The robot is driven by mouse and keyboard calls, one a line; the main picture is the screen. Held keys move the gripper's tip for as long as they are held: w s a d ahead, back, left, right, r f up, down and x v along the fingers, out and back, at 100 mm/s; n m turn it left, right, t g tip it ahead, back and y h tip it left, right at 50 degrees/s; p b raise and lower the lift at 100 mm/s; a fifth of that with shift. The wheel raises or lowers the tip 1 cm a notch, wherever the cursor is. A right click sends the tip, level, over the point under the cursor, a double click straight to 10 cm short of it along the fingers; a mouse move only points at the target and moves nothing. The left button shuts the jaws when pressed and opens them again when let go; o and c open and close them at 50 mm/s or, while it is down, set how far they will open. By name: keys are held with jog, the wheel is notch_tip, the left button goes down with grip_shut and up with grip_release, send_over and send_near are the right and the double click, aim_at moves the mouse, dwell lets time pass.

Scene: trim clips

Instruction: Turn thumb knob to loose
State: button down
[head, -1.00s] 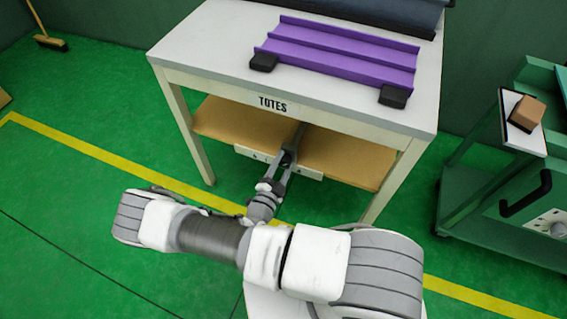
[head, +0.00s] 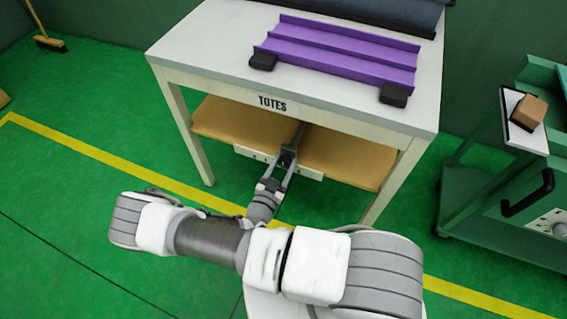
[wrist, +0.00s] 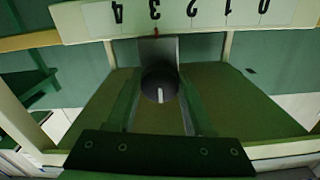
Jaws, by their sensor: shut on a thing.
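The thumb knob (wrist: 160,83) is a dark round knob with a white mark on its face, at the middle of the wrist view. Its white mark points toward the bottom of that view. My gripper (head: 287,158) reaches under the table's front edge in the head view. Its two fingers lie on either side of the knob, shut on it. A white scale strip (wrist: 205,14) with numbers 0 to 4, upside down, runs behind the knob, and a small orange pointer sits near the 3. The strip also shows in the head view (head: 310,173), partly hidden by my gripper.
A white table (head: 205,45) labelled TOTES stands over a brown lower shelf (head: 235,122). A purple ribbed tray (head: 340,52) with black feet lies on top. A green cart (head: 480,205) stands to the right. The table's legs flank my arm.

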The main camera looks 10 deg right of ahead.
dwell(0.3)
jog(key=shift+c, duration=1.4)
grip_release()
